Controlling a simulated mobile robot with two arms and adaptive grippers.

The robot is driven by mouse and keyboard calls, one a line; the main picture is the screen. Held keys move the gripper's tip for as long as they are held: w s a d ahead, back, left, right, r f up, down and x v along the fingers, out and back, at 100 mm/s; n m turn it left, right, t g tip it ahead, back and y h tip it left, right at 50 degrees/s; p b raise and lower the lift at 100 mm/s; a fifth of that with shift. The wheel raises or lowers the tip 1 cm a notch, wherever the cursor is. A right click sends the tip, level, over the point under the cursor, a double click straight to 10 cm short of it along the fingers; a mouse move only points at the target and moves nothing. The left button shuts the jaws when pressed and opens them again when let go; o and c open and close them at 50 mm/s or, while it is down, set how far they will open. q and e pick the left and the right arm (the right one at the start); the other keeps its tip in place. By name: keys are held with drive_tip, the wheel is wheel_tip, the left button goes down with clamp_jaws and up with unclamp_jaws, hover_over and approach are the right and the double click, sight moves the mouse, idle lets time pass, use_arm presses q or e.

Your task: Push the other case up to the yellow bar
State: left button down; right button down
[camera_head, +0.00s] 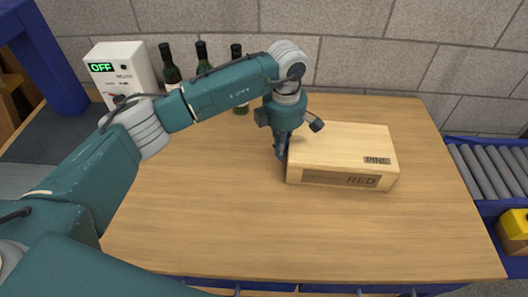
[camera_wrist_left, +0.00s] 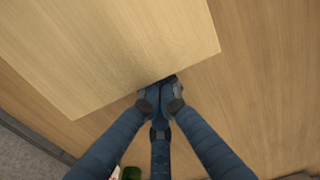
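A pale wooden case (camera_head: 342,145) lies on the table right of its middle, with "PINE" on its lid and "RED" on its front side. My left gripper (camera_head: 281,154) points down at the case's left side. In the left wrist view, the fingers of my left gripper (camera_wrist_left: 163,95) are drawn together at the tips, with nothing seen between them. They are right at the edge of the case (camera_wrist_left: 120,45); I cannot tell if they touch it. At the right edge, a yellow piece (camera_head: 516,223) is partly cut off; I cannot tell if it is the bar. My right gripper is out of view.
The wooden table (camera_head: 230,225) is clear in front of the case. Several dark bottles (camera_head: 170,68) and a white device (camera_head: 122,72) reading "OFF" stand at the back left. A roller conveyor (camera_head: 492,170) with a blue frame is beyond the table's right edge.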

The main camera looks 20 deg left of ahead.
sight(309, 146)
use_arm(q)
drive_tip(key=shift+w+d, duration=0.2)
drive_tip(key=shift+d, duration=0.75)
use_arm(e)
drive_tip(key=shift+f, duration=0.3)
use_arm(q)
drive_tip(key=shift+w+d+b, duration=0.2)
drive_tip(key=shift+d+b, duration=0.25)
drive_tip(key=shift+d, duration=0.45)
drive_tip(key=shift+w+d+b, duration=0.2)
drive_tip(key=shift+d+b, duration=0.25)
drive_tip(key=shift+d, duration=0.4)
drive_tip(key=shift+w+d+b, duration=0.2)
drive_tip(key=shift+d+b, duration=0.25)
drive_tip(key=shift+d, duration=0.45)
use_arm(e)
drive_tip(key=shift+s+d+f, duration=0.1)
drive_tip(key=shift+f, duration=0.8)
